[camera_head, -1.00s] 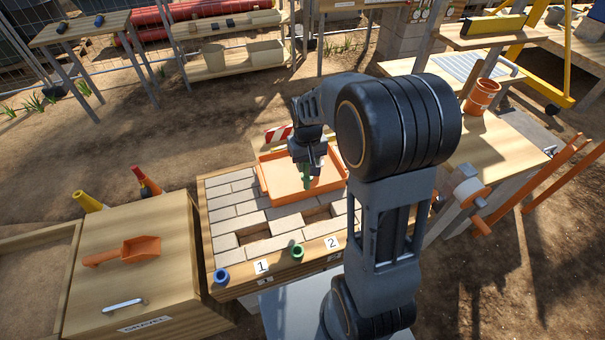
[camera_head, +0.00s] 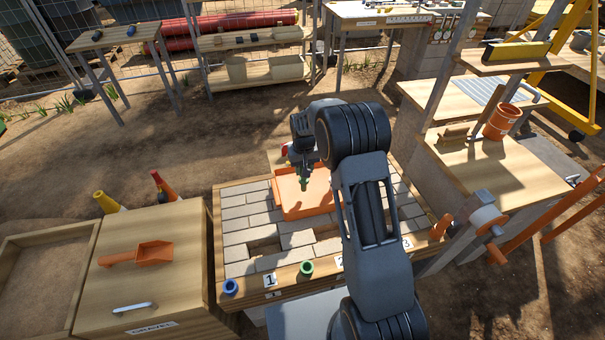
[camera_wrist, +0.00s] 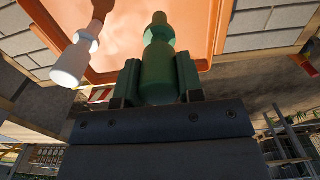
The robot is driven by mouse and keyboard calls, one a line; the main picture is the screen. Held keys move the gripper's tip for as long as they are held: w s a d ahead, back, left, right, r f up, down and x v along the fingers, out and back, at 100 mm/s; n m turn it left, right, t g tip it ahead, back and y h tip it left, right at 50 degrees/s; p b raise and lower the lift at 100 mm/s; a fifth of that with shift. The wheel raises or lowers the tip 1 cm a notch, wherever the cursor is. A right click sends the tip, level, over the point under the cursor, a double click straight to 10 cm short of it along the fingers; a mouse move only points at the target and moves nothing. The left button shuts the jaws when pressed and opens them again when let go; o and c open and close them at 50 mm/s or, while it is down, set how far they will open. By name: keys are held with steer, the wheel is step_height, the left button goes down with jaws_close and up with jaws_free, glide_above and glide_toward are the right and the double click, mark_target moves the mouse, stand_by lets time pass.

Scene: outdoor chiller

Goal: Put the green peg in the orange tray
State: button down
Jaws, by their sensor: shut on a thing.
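In the head view the peg (camera_head: 304,184) shows as a small green piece below my gripper. The orange tray (camera_head: 291,213) lies on the paved bench top; its left part shows and my arm hides its right side. My gripper and the peg are over the tray in the picture; the height gap is hard to tell. The tray rim (camera_wrist: 222,25) also shows in the wrist view.
A pale peg-like object (camera_wrist: 72,62) shows in the wrist view; where it rests is unclear. An orange scoop (camera_head: 139,253) lies on the gravel box at left. An orange pot (camera_head: 502,122) stands right.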

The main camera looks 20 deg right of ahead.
steer(key=shift+w+a+f, duration=0.1)
steer(key=shift+w+f, duration=0.2)
steer(key=shift+f, duration=0.05)
steer(key=shift+f+p, duration=0.4)
steer(key=shift+f, duration=1.1)
steer(key=shift+f, duration=0.15)
steer(key=c, duration=0.8)
jaws_free()
steer(key=shift+o, duration=0.2)
